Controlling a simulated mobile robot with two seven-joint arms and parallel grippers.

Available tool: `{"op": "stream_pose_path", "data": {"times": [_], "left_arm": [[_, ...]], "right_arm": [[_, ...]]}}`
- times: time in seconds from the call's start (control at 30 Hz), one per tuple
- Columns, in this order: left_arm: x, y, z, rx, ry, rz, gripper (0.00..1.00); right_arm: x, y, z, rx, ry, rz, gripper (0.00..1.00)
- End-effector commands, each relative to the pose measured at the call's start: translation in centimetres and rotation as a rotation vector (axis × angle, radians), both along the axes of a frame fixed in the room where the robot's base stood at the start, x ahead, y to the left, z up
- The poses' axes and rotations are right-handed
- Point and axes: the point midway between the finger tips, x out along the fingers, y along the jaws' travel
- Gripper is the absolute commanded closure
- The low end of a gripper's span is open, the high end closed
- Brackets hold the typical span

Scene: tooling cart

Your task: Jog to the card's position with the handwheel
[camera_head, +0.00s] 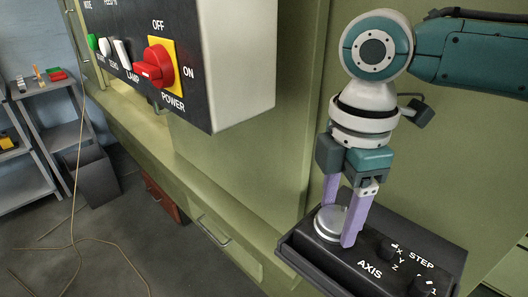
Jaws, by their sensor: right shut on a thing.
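The handwheel (329,222) is a round silver-grey knob on top of a black pendant box (337,256) at the lower right. My right gripper (339,226) comes down from above with its purple fingers on either side of the handwheel, shut on it. The box also carries an AXIS knob (388,249) marked X, Y, Z and a STEP knob (421,287), partly cut off by the frame. I cannot see the card or my left gripper.
A control panel (150,60) hangs at upper left, with a red POWER switch (155,67) on a yellow plate. A green machine body (270,150) stands behind the box. Grey shelves (40,110) and a dark bin (90,175) stand at far left.

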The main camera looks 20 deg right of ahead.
Motion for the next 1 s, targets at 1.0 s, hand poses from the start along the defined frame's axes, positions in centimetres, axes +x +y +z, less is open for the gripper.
{"op": "stream_pose_path", "data": {"times": [1.0], "left_arm": [[0.0, 0.1, 7.6, 0.004, -0.001, -0.002, 0.5]], "right_arm": [[-0.1, 0.2, 0.5, 0.004, 0.005, -0.615, 0.87]]}}
